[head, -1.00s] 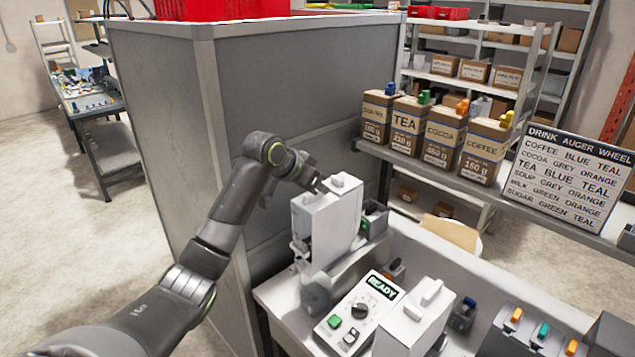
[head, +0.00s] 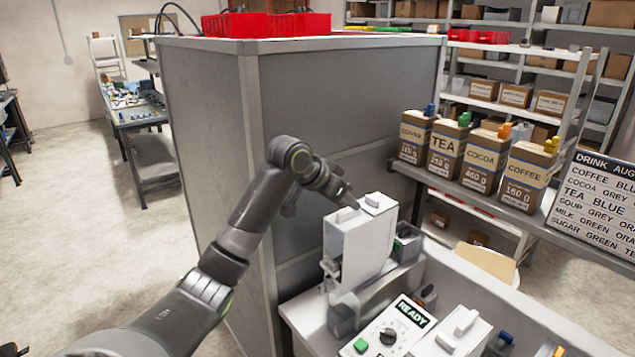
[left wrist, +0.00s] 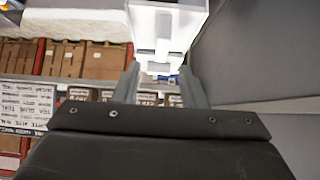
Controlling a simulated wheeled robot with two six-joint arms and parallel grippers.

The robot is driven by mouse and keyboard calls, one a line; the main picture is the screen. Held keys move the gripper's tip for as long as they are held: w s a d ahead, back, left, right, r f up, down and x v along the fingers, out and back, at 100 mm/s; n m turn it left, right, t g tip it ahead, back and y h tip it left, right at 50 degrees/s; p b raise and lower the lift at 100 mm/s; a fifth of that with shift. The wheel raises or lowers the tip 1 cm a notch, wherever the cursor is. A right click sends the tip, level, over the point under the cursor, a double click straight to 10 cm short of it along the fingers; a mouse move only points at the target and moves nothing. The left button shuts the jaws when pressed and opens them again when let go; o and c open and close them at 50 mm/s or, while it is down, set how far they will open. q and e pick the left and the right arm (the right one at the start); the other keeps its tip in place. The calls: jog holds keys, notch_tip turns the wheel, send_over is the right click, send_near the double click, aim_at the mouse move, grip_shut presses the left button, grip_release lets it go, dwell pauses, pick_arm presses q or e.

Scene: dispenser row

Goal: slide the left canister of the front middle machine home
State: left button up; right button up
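Two tall white canisters stand side by side on a machine by the grey cabinet. The left canister (head: 346,245) has a small tab on top, and the right one (head: 378,210) stands close against it. My left gripper (head: 342,192) is at the far upper side of these canisters, its fingers partly hidden in the head view. In the left wrist view its two fingers (left wrist: 161,88) are apart with nothing between them. A white canister with a raised handle (left wrist: 163,45) is just beyond the fingertips; I cannot tell which one. My right gripper is not in view.
The tall grey cabinet (head: 215,150) is close beside my left arm. Labelled ingredient boxes (head: 483,160) and a sign (head: 600,205) are on the shelf at right.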

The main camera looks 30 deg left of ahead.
pick_arm(q)
jog(key=b+v, duration=0.4)
jog(key=v, duration=0.9)
jog(key=shift+s+r, duration=0.25)
jog(key=shift+s, duration=0.1)
jog(key=shift+c, duration=0.5)
